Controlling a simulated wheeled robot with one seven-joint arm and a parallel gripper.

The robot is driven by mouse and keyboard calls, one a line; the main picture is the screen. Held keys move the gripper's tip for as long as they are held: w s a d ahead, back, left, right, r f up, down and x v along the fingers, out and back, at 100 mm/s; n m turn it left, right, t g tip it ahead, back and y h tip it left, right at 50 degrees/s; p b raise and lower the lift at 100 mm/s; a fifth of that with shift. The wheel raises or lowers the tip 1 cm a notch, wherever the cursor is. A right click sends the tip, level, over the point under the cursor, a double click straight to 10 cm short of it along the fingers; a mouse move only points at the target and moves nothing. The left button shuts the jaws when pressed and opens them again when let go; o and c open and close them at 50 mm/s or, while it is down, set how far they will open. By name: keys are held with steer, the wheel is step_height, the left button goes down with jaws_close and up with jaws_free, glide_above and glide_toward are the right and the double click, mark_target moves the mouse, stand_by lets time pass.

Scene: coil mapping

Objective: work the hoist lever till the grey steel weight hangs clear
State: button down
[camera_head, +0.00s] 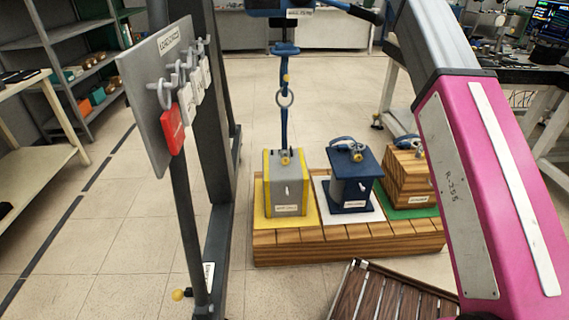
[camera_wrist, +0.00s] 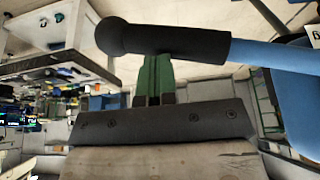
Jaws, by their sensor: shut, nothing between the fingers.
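The grey steel weight (camera_head: 285,185), with yellow edges, sits upright on a yellow pad at the left end of a wooden plinth. A blue hoist line (camera_head: 284,130) with a ring runs from its top up to the blue hoist body (camera_head: 282,4) at the top edge. The hoist lever (camera_head: 362,13) sticks out to the right of the hoist. In the wrist view the lever's black grip (camera_wrist: 200,42) with a ball end crosses above my gripper (camera_wrist: 158,60). Its green fingers are shut, with their tips at the grip's underside; I cannot tell whether they touch.
A blue weight (camera_head: 355,180) and a wooden weight (camera_head: 405,178) stand on the same plinth (camera_head: 345,245). A tag board (camera_head: 160,90) on a dark post stands at the left. A slatted crate (camera_head: 385,295) lies in front. The floor between is clear.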

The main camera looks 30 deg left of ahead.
step_height(320, 180, up, 18)
steer(key=a, duration=0.1)
steer(key=shift+s+a+r, duration=0.15)
steer(key=shift+s, duration=0.25)
stand_by(0.6)
step_height(320, 180, down, 8)
steer(key=shift+w+d+r, duration=0.25)
steer(key=shift+w+d, duration=0.05)
steer(key=shift+d, duration=0.15)
stand_by(0.3)
steer(key=shift+w+d+f, duration=0.1)
steer(key=shift+d+f, duration=0.1)
steer(key=shift+f, duration=0.95)
steer(key=shift+w+d+f, duration=0.1)
steer(key=shift+d+f, duration=0.05)
steer(key=shift+f, duration=1.05)
